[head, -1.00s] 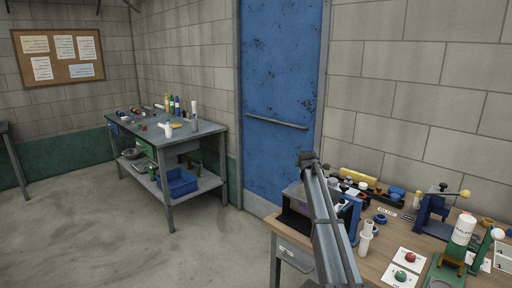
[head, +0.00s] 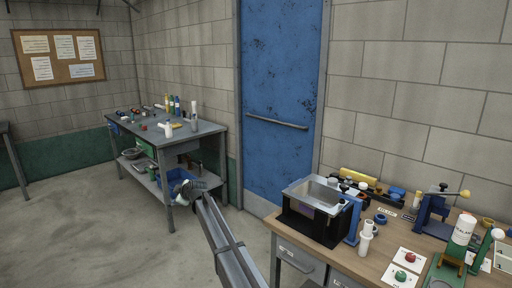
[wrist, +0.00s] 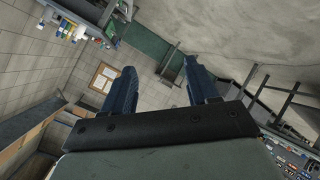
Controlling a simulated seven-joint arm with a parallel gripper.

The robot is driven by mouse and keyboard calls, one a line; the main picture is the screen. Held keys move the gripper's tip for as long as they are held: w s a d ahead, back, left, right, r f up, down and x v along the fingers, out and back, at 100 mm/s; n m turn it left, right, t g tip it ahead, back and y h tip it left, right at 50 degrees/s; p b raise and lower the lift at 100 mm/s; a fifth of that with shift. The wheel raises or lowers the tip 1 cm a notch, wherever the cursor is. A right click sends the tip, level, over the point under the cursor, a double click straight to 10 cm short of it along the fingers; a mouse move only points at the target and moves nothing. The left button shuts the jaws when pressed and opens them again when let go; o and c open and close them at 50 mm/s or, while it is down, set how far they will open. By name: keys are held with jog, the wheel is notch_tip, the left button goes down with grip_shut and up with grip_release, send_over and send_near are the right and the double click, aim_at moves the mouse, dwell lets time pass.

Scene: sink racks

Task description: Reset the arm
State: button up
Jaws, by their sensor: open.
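My gripper (wrist: 158,72) shows in the wrist view with its two dark fingers apart and nothing between them. In the head view my arm reaches up from the bottom edge. Its end (head: 187,188) overlaps the blue bin on the far bench's lower shelf in the picture, and the fingers are too small to make out there. My arm stands over open floor, left of the wooden workbench (head: 386,253), with no object visibly touching it.
A grey bench (head: 205,128) with bottles stands at the back left. A blue door (head: 280,95) is behind. The floor at left is clear.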

jog(key=s+d+f+m+g+h, duration=0.15)
jog(key=s+d+f, duration=0.3)
jog(key=f, duration=0.55)
jog(key=s+d+f+m+g, duration=0.1)
jog(key=s+d+f+m, duration=0.3)
jog(key=f, duration=0.6)
jog(key=s+d+f+m+g+h, duration=0.3)
jog(key=s+d+f+g, duration=0.1)
jog(key=s+d+f, duration=1.7)
jog(key=s+d+f+m+g+h, duration=0.1)
jog(key=s+d+f+g, duration=0.1)
jog(key=s+d+f, duration=0.3)
jog(key=s+d+f+m+g+h, duration=0.1)
jog(key=s+d+f+m, duration=0.15)
jog(key=s, duration=0.55)
jog(key=s+d+f+m+g, duration=0.1)
jog(key=s+d+f+g, duration=0.15)
jog(key=s+d, duration=0.3)
jog(key=s+d+m+g, duration=0.2)
jog(key=s+d, duration=0.1)
jog(key=s, duration=0.9)
jog(key=s+d+m+g+h, duration=0.1)
jog(key=s+d, duration=0.3)
jog(key=s, duration=0.8)
jog(key=shift+s+d+f+m+g, duration=0.3)
jog(key=shift+s+f+m+g, duration=0.1)
jog(key=shift+m, duration=0.3)
jog(key=shift+o, duration=0.2)
